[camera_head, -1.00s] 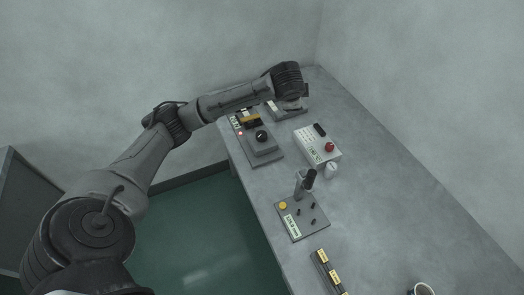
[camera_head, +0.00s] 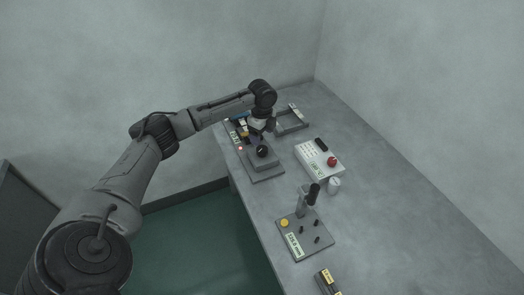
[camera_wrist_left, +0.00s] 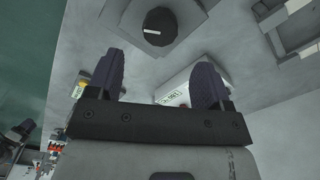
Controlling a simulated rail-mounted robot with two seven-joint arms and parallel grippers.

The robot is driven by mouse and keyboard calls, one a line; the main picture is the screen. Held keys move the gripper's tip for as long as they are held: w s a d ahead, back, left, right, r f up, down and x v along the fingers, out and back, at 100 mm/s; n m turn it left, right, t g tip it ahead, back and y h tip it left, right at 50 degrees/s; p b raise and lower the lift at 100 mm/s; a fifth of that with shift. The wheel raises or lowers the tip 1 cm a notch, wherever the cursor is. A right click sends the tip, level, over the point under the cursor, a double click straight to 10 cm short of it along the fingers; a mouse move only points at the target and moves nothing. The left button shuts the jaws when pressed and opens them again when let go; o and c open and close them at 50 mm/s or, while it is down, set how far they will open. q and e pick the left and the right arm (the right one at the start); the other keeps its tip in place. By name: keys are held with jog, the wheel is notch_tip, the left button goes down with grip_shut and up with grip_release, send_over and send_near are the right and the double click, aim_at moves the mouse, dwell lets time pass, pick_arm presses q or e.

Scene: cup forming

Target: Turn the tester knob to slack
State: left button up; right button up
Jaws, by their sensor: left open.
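The tester is a grey block (camera_head: 266,165) on the left edge of the bench, with a round black knob (camera_head: 262,151) on top. The knob also shows in the left wrist view (camera_wrist_left: 152,28), with a short white mark on its face. My left gripper (camera_head: 259,136) is just behind and above the knob in the head view. In the left wrist view its two dark fingers (camera_wrist_left: 157,65) are spread and empty. The knob lies beyond the fingertips, not between them. The lettering around the knob is too small to read. My right gripper is not in view.
A red light (camera_head: 241,148) shows beside the tester. A grey frame (camera_head: 291,121) stands behind it. A white box with a red button (camera_head: 318,158), a small white cup (camera_head: 334,186) and a lever plate (camera_head: 305,239) stand nearby. The bench's right side is clear.

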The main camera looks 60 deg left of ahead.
aim_at(262, 149)
pick_arm(q)
notch_tip(262, 149, down, 8)
jog(key=shift+f+b, duration=0.1)
jog(key=shift+b, duration=0.65)
